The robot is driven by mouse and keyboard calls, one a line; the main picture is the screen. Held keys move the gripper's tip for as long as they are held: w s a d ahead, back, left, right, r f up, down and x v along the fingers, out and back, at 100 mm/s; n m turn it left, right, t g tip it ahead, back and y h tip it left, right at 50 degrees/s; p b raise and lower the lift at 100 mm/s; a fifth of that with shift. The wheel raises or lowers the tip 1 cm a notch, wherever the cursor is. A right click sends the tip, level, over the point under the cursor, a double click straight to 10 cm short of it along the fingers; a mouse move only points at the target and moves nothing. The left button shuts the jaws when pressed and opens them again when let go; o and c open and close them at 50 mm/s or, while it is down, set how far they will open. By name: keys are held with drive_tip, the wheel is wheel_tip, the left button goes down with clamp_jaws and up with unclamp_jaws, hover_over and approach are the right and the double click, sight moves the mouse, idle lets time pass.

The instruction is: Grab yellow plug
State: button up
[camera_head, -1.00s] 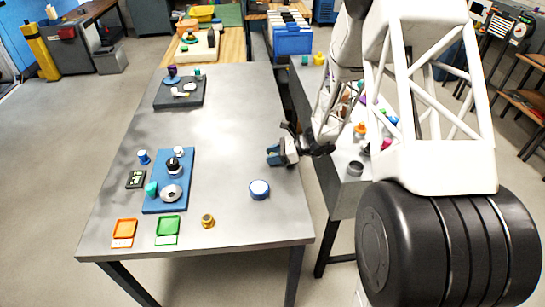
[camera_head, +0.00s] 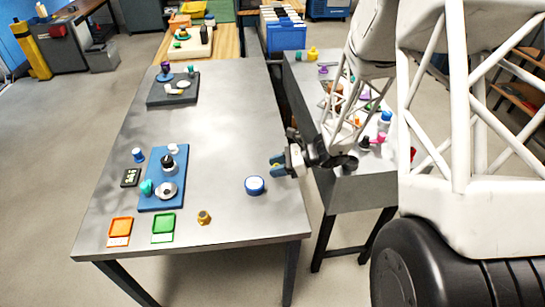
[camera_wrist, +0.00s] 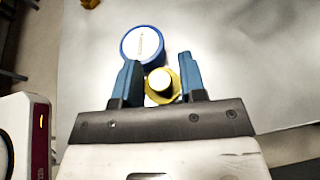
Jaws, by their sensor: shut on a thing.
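A yellow plug (camera_wrist: 162,84) with a pale, bright top lies between the two blue fingers of my gripper (camera_wrist: 158,82) in the wrist view. The fingers are shut on it. In the head view my gripper (camera_head: 278,165) is over the right edge of the grey table, and the plug cannot be made out there. A round blue-rimmed, white-topped piece (camera_head: 255,185) stands on the table, nearer the front than my gripper. It also shows just beyond the fingertips in the wrist view (camera_wrist: 142,44).
A gold fitting (camera_head: 204,217) stands near the table's front edge, beside green (camera_head: 163,228) and orange (camera_head: 120,230) trays. A blue board (camera_head: 176,197) bears several parts at left. A cluttered side bench (camera_head: 345,190) stands right. The table's middle is clear.

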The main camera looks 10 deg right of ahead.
drive_tip(key=shift+s+d+r, duration=0.1)
drive_tip(key=shift+s+d, duration=0.05)
drive_tip(key=shift+s, duration=0.9)
drive_tip(key=shift+s+d+r, duration=0.1)
drive_tip(key=shift+s, duration=0.9)
